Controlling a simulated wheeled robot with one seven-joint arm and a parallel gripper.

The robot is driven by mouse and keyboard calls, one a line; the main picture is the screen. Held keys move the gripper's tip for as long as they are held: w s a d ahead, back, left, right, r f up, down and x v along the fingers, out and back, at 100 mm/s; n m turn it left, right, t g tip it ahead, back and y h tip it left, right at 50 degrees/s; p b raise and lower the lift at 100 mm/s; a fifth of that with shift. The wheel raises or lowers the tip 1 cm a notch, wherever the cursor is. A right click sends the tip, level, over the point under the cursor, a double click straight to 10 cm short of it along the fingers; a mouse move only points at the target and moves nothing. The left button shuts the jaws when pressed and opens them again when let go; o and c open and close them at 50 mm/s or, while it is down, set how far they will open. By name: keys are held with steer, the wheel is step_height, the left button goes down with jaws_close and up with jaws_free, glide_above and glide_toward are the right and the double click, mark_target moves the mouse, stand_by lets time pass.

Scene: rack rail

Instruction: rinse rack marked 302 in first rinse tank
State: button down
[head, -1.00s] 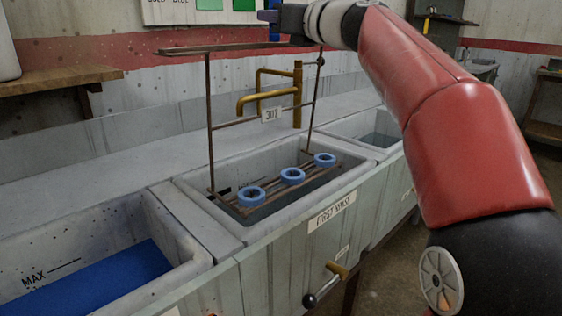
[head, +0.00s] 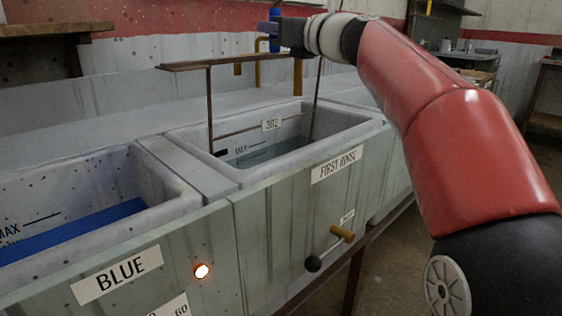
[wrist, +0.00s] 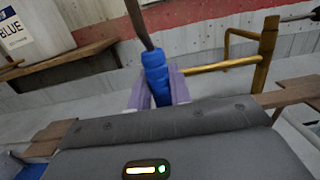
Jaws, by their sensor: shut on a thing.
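My gripper (head: 270,17) is above the tank, shut on the rack's blue grip. In the wrist view the fingers (wrist: 156,92) close around the blue grip (wrist: 157,72), and the top bar (wrist: 290,92) shows on both sides. Grey water shows in the tank by a MAX line.
The blue tank (head: 170,195) stands at left with blue liquid and a lit lamp (head: 202,271) on its front. A brass tap (wrist: 266,55) stands behind the rinse tank. A wooden shelf (head: 50,30) is at upper left.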

steer(key=shift+s+f, duration=0.15)
stand_by(0.3)
steer(key=shift+s+d, duration=0.5)
steer(key=shift+s, duration=0.05)
steer(key=shift+w+a, duration=0.1)
steer(key=shift+w, duration=0.05)
steer(key=shift+p+x, duration=0.75)
steer(key=shift+x, duration=0.65)
steer(key=shift+f, duration=0.15)
stand_by(1.6)
steer(key=r+p, duration=1)
steer(key=r, duration=0.1)
steer(key=s+d+r+p, duration=0.1)
steer(key=r+p, duration=0.4)
steer(key=shift+s+r, duration=0.1)
steer(key=shift+r, duration=0.05)
steer(key=shift+s+r, duration=0.1)
steer(key=shift+r, duration=1.05)
